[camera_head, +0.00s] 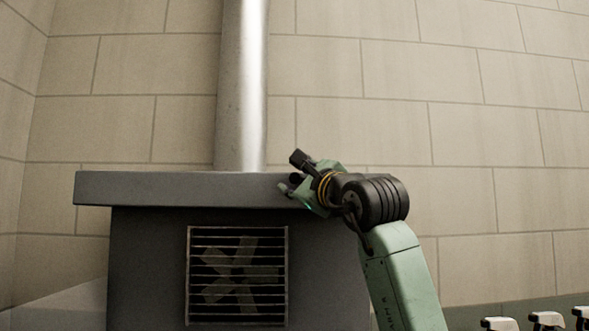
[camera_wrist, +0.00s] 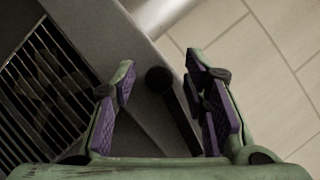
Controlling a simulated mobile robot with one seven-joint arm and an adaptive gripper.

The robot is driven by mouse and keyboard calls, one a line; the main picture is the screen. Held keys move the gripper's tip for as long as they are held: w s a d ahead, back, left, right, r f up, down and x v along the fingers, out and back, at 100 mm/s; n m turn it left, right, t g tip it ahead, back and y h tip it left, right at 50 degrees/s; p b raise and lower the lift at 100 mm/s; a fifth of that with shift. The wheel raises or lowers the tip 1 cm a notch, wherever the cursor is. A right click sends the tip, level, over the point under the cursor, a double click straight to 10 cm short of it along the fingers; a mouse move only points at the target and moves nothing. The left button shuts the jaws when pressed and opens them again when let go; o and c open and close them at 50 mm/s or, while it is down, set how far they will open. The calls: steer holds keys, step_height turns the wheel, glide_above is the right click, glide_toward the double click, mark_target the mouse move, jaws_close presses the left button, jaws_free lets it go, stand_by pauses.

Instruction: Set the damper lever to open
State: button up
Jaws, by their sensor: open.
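The damper lever (camera_wrist: 181,118), a dark bar with a round black knob at one end, shows in the wrist view at the side of the grey cabinet. My gripper (camera_wrist: 160,72) is open, with one purple-padded finger on each side of the knob. No contact between the pads and the lever can be made out. In the head view my gripper (camera_head: 287,186) is at the right end of the cabinet's top slab (camera_head: 170,188). There the lever cannot be told apart from the dark parts around my gripper. No open or shut marking is visible.
A metal duct (camera_head: 241,90) rises from the cabinet along the block wall (camera_head: 380,70). A grille (camera_head: 237,310) with a fan behind it is on the cabinet front. Several white-topped objects (camera_head: 545,319) show at the lower right.

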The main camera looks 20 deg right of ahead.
steer(key=shift+w, duration=0.5)
jaws_close()
stand_by(0.6)
